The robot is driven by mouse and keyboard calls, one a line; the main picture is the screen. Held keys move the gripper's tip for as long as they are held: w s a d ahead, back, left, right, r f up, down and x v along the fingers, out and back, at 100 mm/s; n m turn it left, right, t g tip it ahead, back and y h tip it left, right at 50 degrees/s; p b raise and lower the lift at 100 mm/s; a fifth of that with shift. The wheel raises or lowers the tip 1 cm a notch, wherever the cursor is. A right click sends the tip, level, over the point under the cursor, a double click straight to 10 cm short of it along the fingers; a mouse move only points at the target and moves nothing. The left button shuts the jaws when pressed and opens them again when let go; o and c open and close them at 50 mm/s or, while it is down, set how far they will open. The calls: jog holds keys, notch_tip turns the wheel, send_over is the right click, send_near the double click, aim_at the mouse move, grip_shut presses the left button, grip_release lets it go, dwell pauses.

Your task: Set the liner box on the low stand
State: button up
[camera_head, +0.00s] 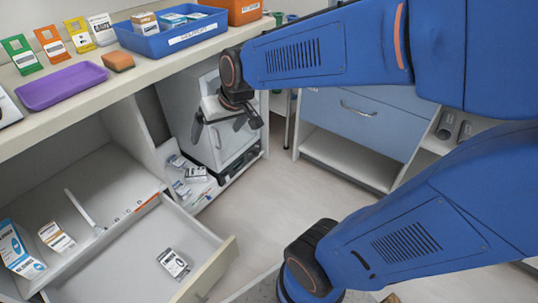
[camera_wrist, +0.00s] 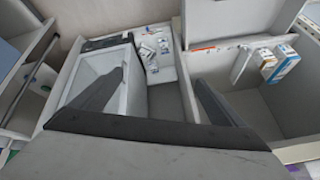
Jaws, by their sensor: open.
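My gripper (camera_head: 222,122) is open, pointing down in front of a pale grey cabinet under the counter. In the wrist view its two dark fingers stand wide apart, with nothing seen between the fingertips (camera_wrist: 158,80). I cannot tell for sure which object is the liner box. A blue-and-white carton (camera_head: 17,248) stands at the left of the open drawer; a similar carton (camera_wrist: 281,63) shows in the wrist view. A low tray-like base (camera_head: 228,179) holds several small packets by the cabinet; I cannot tell whether it is the low stand.
The open drawer (camera_head: 208,278) holds a small packet (camera_head: 173,263). The counter carries a blue bin (camera_head: 178,38), a purple tray (camera_head: 62,86) and several coloured card holders. A blue-fronted drawer unit (camera_head: 360,115) stands at the right. Some floor (camera_head: 275,195) is clear between.

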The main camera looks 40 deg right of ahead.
jog(key=s+d, duration=0.2)
jog(key=s, duration=0.6)
jog(key=s+d+r+g+h, duration=0.1)
jog(key=s+d, duration=0.2)
jog(key=s, duration=0.6)
jog(key=shift+d+h, duration=0.15)
jog(key=shift+h, duration=0.15)
jog(key=shift+s, duration=0.1)
